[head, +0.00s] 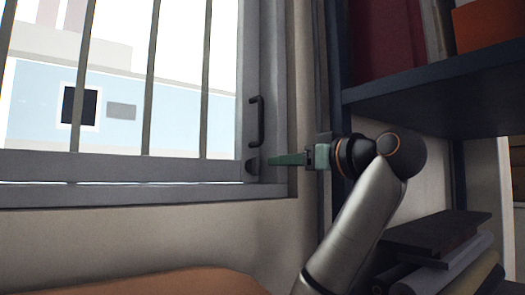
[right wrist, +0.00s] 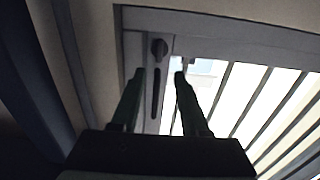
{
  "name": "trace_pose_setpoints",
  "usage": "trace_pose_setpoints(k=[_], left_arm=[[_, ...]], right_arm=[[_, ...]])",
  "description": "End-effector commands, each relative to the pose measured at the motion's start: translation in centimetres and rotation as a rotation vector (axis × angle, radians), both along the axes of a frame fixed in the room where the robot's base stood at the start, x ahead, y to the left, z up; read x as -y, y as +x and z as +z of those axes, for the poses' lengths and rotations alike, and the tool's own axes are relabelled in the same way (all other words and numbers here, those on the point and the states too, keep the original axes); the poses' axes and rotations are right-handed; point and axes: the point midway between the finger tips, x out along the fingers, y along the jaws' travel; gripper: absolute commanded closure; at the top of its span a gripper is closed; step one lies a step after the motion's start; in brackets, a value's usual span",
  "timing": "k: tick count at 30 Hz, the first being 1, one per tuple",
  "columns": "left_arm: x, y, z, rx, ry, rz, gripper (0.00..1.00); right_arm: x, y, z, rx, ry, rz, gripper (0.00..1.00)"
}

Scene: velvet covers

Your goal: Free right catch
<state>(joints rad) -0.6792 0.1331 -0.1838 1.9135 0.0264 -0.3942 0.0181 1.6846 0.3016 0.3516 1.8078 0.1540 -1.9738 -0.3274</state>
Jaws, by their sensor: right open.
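The right catch (head: 253,165) is a small dark piece low on the right upright of the grey window sash (head: 120,167). In the right wrist view the catch looks like a dark rounded knob (right wrist: 158,48), just past the fingertips and between their lines. My right gripper (head: 270,161) has green fingers pointing left at the catch. It shows open and empty in the right wrist view (right wrist: 159,74). The tips appear close to the catch; I cannot tell whether they touch it. My left gripper is not in view.
A dark pull handle (head: 257,120) stands on the sash just above the catch. Vertical bars (head: 152,75) cross the window. A dark blue bookshelf (head: 430,90) stands close on the right, with stacked books (head: 450,262) below. An orange-brown surface (head: 165,283) lies at bottom left.

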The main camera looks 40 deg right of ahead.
Motion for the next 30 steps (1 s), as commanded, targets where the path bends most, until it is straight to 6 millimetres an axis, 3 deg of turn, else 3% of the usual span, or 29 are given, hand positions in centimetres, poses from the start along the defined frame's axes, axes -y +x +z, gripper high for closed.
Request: trace_pose_setpoints(k=[1, 3, 9, 15, 27, 30], left_arm=[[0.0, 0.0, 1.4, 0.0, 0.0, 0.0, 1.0], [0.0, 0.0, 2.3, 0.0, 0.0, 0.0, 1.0], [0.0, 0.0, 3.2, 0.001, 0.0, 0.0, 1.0], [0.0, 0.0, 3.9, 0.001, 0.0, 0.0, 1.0], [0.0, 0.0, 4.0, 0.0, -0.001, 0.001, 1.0], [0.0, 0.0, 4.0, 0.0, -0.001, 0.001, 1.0]], right_arm=[[-0.1, 0.6, 0.6, -0.002, 0.003, 0.004, 0.55], [0.0, 1.4, 0.4, -0.007, 0.006, 0.002, 0.55], [0.6, 5.5, 0.0, -0.01, 0.003, 0.0, 0.55], [0.9, 7.9, -0.1, -0.007, 0.003, -0.001, 0.55], [1.0, 8.6, -0.2, -0.005, 0.003, -0.003, 0.55], [1.0, 8.6, -0.2, -0.004, 0.002, -0.003, 0.66]])
